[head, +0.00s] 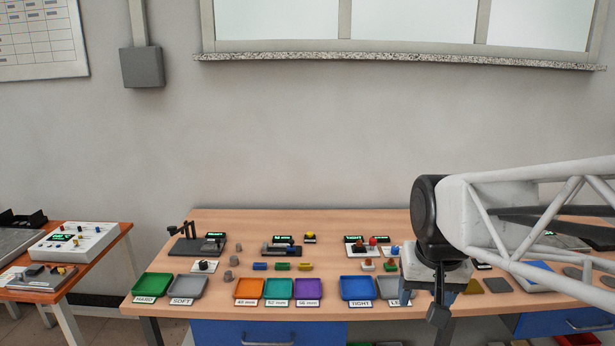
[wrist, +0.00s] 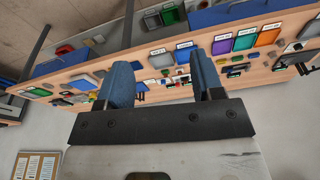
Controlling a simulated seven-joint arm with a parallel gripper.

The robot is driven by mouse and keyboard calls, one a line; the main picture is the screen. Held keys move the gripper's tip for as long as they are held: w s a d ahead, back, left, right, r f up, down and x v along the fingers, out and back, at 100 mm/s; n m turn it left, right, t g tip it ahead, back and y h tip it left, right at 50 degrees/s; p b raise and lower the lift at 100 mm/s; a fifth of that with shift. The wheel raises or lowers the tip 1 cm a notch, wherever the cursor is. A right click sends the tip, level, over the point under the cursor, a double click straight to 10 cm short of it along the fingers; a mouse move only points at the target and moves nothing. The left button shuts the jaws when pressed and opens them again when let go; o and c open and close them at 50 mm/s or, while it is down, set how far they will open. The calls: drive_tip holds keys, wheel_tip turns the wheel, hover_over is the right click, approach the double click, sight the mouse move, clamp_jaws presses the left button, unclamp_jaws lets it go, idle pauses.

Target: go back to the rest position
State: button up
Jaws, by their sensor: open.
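My gripper (wrist: 160,75) is open. In the wrist view its two blue fingers stand apart, with nothing held between them. The wooden workbench (head: 225,222) shows behind and beyond the fingers, upside down and tilted in that view. In the head view my arm reaches in from the right, and its wrist end hangs over the right part of the bench near the front edge. It hides part of the bench and the tray beside the blue one. The fingers are hard to make out there, and their height above the bench cannot be told.
Along the front edge sit green (head: 152,285), grey (head: 187,287), orange (head: 249,289), teal (head: 279,289), purple (head: 309,289) and blue (head: 357,288) trays. Small parts and instruments stand behind them. A second table (head: 100,250) with a white device (head: 75,243) stands left.

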drive_tip(key=s+f+n, duration=0.1)
drive_tip(key=s+f, duration=0.3)
drive_tip(key=s, duration=0.6)
drive_tip(key=shift+s+a, duration=0.15)
drive_tip(key=shift+a, duration=0.3)
drive_tip(key=shift+r, duration=0.1)
drive_tip(key=shift+c, duration=0.2)
idle(0.9)
